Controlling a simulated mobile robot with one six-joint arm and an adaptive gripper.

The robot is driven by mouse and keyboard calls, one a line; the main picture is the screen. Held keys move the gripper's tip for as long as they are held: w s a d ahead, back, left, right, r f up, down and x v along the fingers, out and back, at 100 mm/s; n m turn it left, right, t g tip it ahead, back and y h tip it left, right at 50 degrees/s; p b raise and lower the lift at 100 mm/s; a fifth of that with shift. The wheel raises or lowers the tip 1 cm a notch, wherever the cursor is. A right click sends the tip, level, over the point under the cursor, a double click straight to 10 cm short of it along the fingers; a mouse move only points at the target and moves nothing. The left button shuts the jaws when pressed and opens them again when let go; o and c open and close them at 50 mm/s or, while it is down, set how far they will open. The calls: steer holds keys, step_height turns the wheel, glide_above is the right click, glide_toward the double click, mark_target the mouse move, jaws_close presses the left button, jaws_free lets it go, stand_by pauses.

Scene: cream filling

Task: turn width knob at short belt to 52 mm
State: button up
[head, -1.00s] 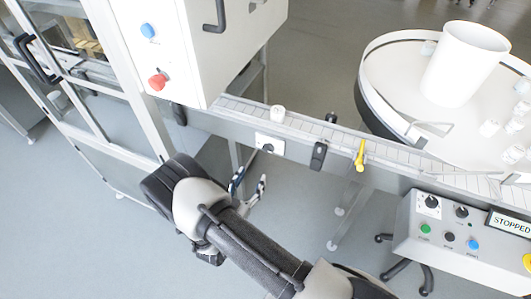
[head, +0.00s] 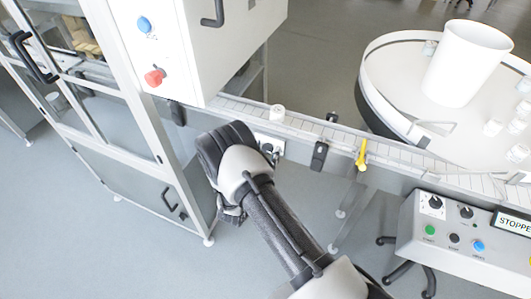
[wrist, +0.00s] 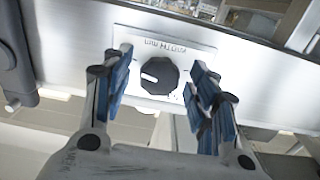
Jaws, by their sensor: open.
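The width knob (wrist: 158,76) is a dark, many-sided dial with a white pointer line, on a white plate (wrist: 190,50) marked "WIDTH mm" that appears upside down in the wrist view. The pointer aims to the left there; the scale numbers are too unclear to read. My gripper (wrist: 160,78) is open, with one blue-padded finger on each side of the knob and visible gaps to it.
A white jar (head: 277,113) stands on the belt above the plate. A black clamp (head: 319,156) and a yellow lever (head: 361,155) are to the right. A control box (head: 465,230) and a round turntable (head: 400,113) are further right. A cabinet with a red button (head: 154,77) is at left.

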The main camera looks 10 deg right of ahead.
steer(key=shift+c, duration=0.4)
steer(key=c, duration=1)
steer(key=shift+n, duration=0.4)
steer(key=n+b, duration=0.1)
steer(key=n, duration=1.5)
steer(key=shift+n, duration=0.3)
steer(key=n, duration=0.6)
steer(key=shift+r, duration=0.1)
steer(key=shift+d+n, duration=0.1)
steer(key=shift+n, duration=0.2)
